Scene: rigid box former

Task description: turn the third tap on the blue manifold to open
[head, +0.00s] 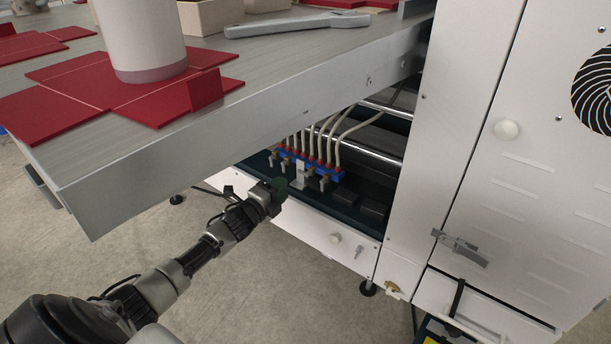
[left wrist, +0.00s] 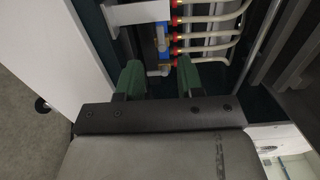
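The blue manifold (head: 337,175) sits low inside the white machine, under the table. Red fittings with pale hoses run along its top, and several small taps with pale handles hang on its front. A white bracket stands in front of its middle. My left gripper (head: 278,188) is just in front of and below the manifold. In the left wrist view the manifold (left wrist: 167,48) lies beyond the green fingers (left wrist: 159,76), which are apart. A pale tap handle (left wrist: 160,71) shows in line with the gap; I cannot tell whether it is between the fingers. My right gripper is not in view.
The grey table (head: 150,165) overhangs the manifold and carries red flat pieces, a white cylinder (head: 145,40) and a wrench (head: 297,24). A metal rail (head: 370,150) runs behind the hoses. The machine's white lower panel (head: 315,232) and white cabinet (head: 450,150) bound the opening.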

